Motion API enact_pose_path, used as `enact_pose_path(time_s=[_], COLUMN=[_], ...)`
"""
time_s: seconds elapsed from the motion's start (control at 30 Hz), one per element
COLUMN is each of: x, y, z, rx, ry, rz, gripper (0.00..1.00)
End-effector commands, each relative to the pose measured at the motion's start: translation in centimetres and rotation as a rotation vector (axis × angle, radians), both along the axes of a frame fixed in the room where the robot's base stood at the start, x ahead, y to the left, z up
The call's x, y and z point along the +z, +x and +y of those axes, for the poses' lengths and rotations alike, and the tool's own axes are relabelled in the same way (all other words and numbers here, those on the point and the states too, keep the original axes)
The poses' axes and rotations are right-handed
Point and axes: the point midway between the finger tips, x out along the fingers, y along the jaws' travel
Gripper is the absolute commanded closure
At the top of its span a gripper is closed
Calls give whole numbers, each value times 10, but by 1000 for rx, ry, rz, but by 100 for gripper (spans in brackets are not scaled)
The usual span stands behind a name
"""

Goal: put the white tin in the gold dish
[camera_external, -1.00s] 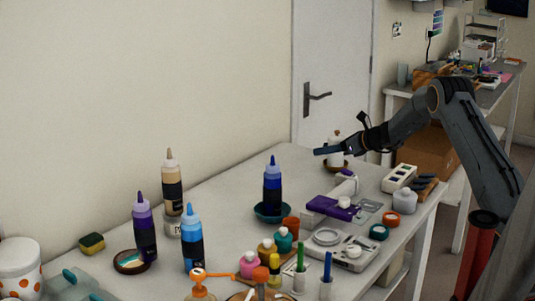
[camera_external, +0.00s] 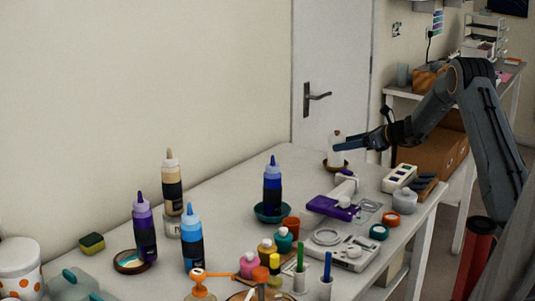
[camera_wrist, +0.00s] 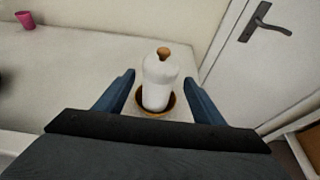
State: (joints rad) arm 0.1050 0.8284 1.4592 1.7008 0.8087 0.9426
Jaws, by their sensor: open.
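A white bottle-shaped container with a brown stopper, the only likely match for the white tin near my gripper, stands upright (camera_wrist: 158,88) in the gold dish (camera_wrist: 171,108). In the external view the container (camera_external: 336,152) and the dish (camera_external: 334,168) are at the far end of the table. My gripper (camera_wrist: 160,88) is open, with one blue finger on each side of the container and visible gaps between. In the external view my gripper (camera_external: 343,146) is level with the container, at its right. The dish's near rim is partly hidden in the wrist view.
A door (camera_external: 325,70) stands behind the table's far end. A purple-and-white device (camera_external: 334,206), a white round jar (camera_external: 404,202) and a dark-blue bottle (camera_external: 272,185) stand nearer. A pink cup (camera_wrist: 26,19) is at the wrist view's upper left.

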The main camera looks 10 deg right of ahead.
Motion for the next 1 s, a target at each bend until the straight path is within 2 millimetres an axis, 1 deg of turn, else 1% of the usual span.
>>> enact_pose_path(time_s=[0.1, 0.27, 0.63, 0.73, 0.77, 0.87, 0.9, 0.97, 1.0], x=[7, 12, 13, 13, 14, 11, 10, 6, 4], y=[-12, -21, -23, -32, -38, -73, -93, -127, -150], z=[-12, -20, -22, -18, -15, -2, 5, 12, 15], rx=[-1, 0, 1, 28, 47, 160, 224, 337, 414], ry=[0, 1, 0, -35, -59, -196, -271, -389, -468], rz=[-2, -1, 0, -5, -10, -35, -51, -80, -102], gripper=[37, 37, 37, 37, 37, 37, 37, 37, 37])
